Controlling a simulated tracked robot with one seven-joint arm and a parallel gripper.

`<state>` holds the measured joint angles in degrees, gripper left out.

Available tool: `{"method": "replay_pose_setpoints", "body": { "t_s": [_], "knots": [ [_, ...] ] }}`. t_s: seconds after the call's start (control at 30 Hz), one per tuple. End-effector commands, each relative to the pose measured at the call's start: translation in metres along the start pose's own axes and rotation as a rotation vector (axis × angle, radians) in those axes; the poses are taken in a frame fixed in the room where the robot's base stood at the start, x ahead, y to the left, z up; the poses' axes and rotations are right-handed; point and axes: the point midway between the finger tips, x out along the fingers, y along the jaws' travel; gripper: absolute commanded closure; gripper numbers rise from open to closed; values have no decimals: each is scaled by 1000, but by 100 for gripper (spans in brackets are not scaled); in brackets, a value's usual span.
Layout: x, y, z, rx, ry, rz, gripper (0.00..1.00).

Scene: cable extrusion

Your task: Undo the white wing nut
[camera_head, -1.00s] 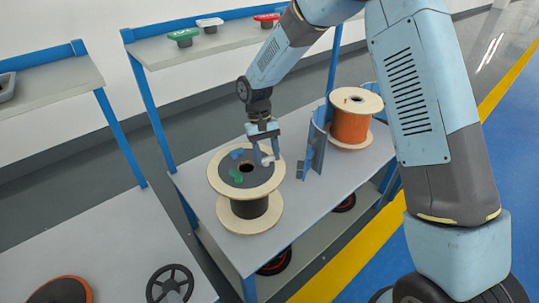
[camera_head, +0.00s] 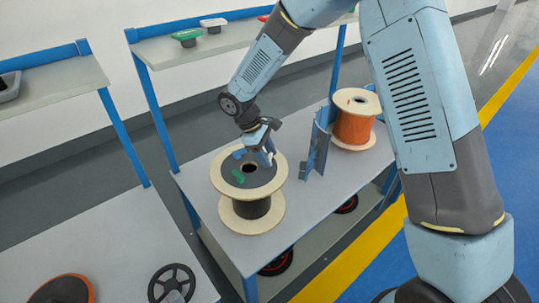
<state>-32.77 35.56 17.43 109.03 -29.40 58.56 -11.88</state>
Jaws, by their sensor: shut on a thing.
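The cable spool (camera_head: 230,187) has pale wooden flanges and a dark top face, and stands upright on the grey table. A blue wing nut (camera_head: 239,154) and a green wing nut (camera_head: 238,176) sit on its dark top, around the centre hole. My gripper (camera_head: 266,160) reaches down to the right part of the spool top, tilted and turned. It is shut on the white wing nut, which the fingers almost wholly hide.
An upright blue-grey bracket (camera_head: 318,148) stands close right of the gripper. An orange cable spool (camera_head: 354,126) is behind it. A shelf (camera_head: 215,48) at the back holds green, white and red-topped pieces. The table front (camera_head: 262,246) is clear.

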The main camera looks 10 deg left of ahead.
Motion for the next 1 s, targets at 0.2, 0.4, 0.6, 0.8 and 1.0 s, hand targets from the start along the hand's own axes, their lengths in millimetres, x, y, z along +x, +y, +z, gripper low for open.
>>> {"method": "replay_pose_setpoints", "body": {
  "t_s": [0.2, 0.4, 0.6, 0.8, 1.0],
  "knots": [
    [-1, -2, -1, -126, 9, 53, 81],
    [-1, -2, -1, -196, 13, 81, 81],
    [-1, -2, -1, -225, 15, 93, 81],
    [-1, -2, -1, -230, 15, 95, 81],
    [0, -2, -1, -229, 15, 95, 81]
  ]
}}
